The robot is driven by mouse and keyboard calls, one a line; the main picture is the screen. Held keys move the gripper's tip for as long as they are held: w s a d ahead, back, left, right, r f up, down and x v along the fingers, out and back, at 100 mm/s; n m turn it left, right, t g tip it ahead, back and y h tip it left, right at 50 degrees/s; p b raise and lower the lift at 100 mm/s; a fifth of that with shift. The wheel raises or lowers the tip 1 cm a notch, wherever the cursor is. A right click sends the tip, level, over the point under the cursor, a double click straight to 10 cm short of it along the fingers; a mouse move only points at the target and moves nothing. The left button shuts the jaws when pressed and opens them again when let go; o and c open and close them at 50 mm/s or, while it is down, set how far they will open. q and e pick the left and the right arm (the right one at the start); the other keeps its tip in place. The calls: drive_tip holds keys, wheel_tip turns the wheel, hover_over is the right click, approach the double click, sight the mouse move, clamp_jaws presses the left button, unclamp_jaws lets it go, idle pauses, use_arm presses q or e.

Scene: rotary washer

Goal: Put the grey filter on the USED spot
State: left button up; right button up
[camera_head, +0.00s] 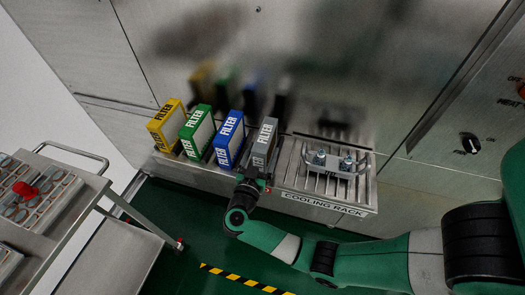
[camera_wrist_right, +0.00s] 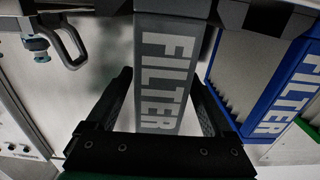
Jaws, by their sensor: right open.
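The grey filter (camera_head: 264,143) stands upright at the right end of a row of filters in the head view. It also fills the middle of the right wrist view (camera_wrist_right: 166,75), with its label facing the camera. My right gripper (camera_head: 256,176) is at the near side of the grey filter. In the right wrist view its two fingers (camera_wrist_right: 163,88) are apart, one on each side of the filter, with visible gaps. I cannot see a USED label in either view. My left gripper is not in view.
Blue (camera_head: 228,138), green (camera_head: 197,131) and yellow (camera_head: 166,125) filters stand left of the grey one. The cooling rack (camera_head: 323,203) is to the right, with a metal handle piece (camera_head: 336,162) on it. A cart (camera_head: 88,190) stands at the left. A steel wall rises behind.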

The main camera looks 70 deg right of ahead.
drive_tip(key=s+a+p, duration=0.1)
drive_tip(key=a, duration=1)
drive_tip(key=shift+s+a, duration=0.15)
drive_tip(key=shift+a, duration=0.1)
